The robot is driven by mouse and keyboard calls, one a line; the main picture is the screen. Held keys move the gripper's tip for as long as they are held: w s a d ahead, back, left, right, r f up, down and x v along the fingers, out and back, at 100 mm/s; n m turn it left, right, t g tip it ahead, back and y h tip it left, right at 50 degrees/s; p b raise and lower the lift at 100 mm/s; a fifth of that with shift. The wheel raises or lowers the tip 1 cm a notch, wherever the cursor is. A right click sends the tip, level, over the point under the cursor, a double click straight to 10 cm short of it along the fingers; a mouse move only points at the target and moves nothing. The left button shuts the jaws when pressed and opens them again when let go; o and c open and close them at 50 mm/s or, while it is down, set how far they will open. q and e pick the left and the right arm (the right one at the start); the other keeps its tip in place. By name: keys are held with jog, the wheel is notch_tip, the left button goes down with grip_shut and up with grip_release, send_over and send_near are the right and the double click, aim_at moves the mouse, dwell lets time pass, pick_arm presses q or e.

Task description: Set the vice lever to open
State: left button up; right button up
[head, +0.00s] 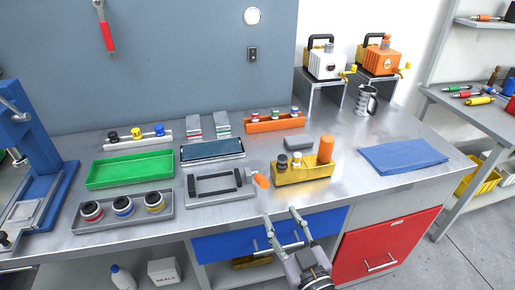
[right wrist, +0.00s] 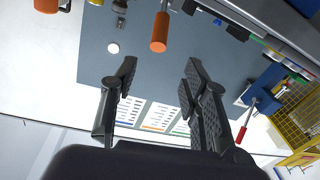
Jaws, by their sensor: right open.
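The grey vice (head: 219,195) with dark jaws sits near the front edge of the bench, left of its middle. Its lever has an orange handle (head: 262,181) at the vice's right end. In the right wrist view the orange lever handle (right wrist: 160,34) hangs on a thin metal rod at the top, beyond the fingertips and between their lines. My right gripper (head: 281,213) is open and empty in front of the bench edge, just below and right of the handle, apart from it. Its spread fingers show in the right wrist view (right wrist: 160,75). My left gripper is not in view.
A yellow holder (head: 305,176) with an orange cylinder stands right of the lever. A grey tray of round pots (head: 123,221) and a green tray (head: 130,170) lie to the left. A blue mat (head: 403,156) lies at right. Drawers (head: 385,245) face the front.

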aim_at(259, 175)
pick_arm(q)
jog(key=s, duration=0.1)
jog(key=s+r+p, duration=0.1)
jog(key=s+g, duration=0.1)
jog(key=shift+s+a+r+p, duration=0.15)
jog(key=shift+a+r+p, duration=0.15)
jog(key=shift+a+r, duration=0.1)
pick_arm(e)
jog(key=x, duration=1.7)
jog(key=shift+w+f, duration=0.3)
jog(key=shift+f, duration=0.05)
grip_shut()
